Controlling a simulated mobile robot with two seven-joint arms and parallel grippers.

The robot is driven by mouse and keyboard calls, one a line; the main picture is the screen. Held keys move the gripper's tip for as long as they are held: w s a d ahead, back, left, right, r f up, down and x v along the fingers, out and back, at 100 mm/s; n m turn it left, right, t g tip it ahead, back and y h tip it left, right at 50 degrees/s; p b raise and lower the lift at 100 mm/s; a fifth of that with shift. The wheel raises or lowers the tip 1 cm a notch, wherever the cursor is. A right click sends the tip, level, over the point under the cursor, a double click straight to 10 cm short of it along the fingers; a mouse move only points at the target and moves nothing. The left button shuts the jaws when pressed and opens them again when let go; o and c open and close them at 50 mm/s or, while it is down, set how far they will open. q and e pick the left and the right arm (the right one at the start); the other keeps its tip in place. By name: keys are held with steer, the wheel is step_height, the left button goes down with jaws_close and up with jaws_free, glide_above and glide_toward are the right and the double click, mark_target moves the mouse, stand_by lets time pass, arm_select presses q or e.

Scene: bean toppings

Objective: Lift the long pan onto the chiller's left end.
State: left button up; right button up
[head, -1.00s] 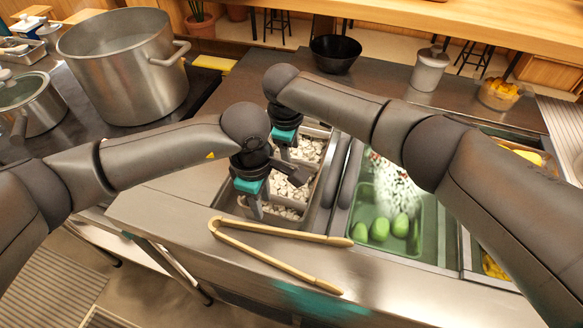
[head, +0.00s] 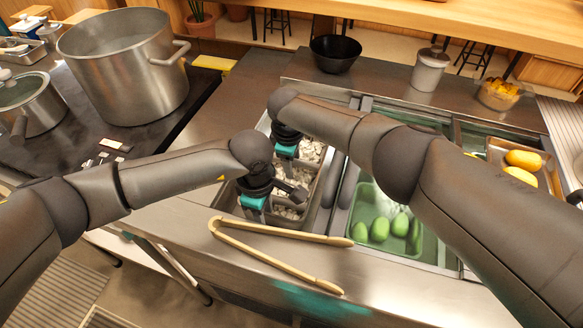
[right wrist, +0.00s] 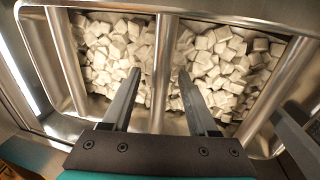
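The long steel pan (head: 322,190) holds white cubes and sits at the left end of the chiller (head: 345,243). In the right wrist view the white cubes (right wrist: 225,60) lie on both sides of a steel crossbar (right wrist: 162,75). My right gripper (right wrist: 158,100) points down with its fingers apart, one on each side of that crossbar, with gaps showing. In the head view my right gripper (head: 286,160) is at the pan's far part. My left gripper (head: 256,217) points down at the near left part; its fingertips are largely hidden and its opening is unclear.
Wooden tongs (head: 270,262) lie on the front ledge. A green tray (head: 372,246) with green fruits is right of the pan. A large pot (head: 125,75) stands on the stove at left. A black bowl (head: 336,54) and a lidded canister (head: 429,70) stand behind.

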arm_select(q)
steer(key=c, duration=0.6)
arm_select(e)
steer(key=c, duration=0.6)
jaws_close()
steer(key=shift+w+r, duration=0.1)
